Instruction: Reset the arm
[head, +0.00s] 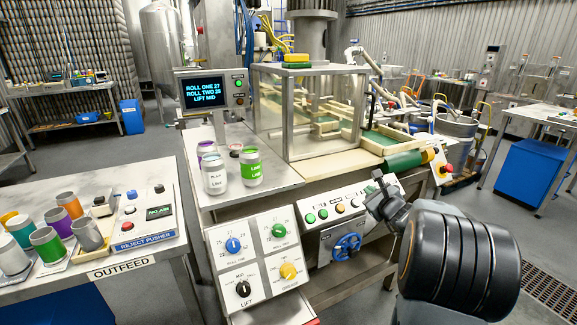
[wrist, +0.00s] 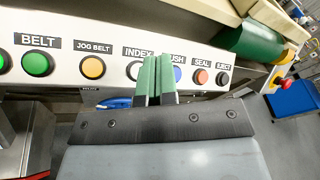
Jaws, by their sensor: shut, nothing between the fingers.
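My gripper (head: 377,185) is in front of the right end of the seamer's white button panel (head: 345,205) in the head view. In the wrist view its two green fingers (wrist: 156,78) are together, with nothing between them. They overlap the panel (wrist: 110,55) between the INDEX and PUSH labels. The INDEX button (wrist: 133,71) is partly hidden behind them, and the blue PUSH button (wrist: 177,74) shows just right of them. I cannot tell whether the fingertips touch the panel.
A blue handwheel (head: 347,247) sits below the panel. A dial board (head: 262,262) stands to its left. A green roller (head: 403,162) and red stop button (head: 446,168) are close right of my gripper. Cans stand on the seamer table (head: 265,195) and outfeed table (head: 190,235). Floor is open at right.

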